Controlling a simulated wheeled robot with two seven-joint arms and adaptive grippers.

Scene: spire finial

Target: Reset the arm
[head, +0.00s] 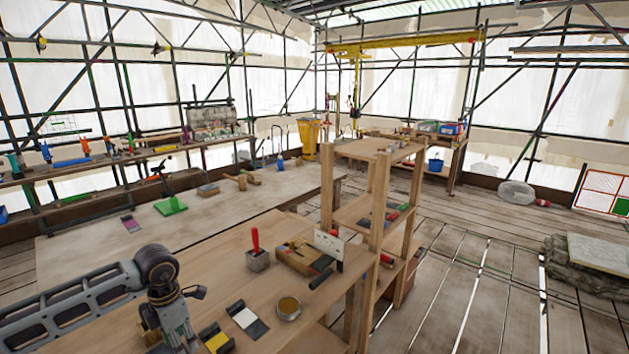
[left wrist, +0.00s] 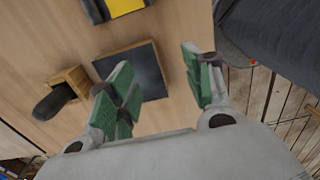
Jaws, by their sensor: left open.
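My left arm (head: 85,300) comes in from the left in the head view and bends down over the near end of the wooden bench (head: 225,265). Its gripper is hard to make out there, at the bottom edge. In the left wrist view my left gripper (left wrist: 158,85) is open, its two green-padded fingers well apart. No object is held between them. A dark square pad with a wooden edge (left wrist: 150,72) lies on the bench top below and beyond the fingers. My right gripper is in neither view.
A wooden block with a dark handle (left wrist: 62,94) lies left of the fingers. A yellow and black piece (head: 217,342), a white and black piece (head: 247,319) and a round tin (head: 288,307) lie on the bench. A wooden shelf (head: 380,210) stands right of them.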

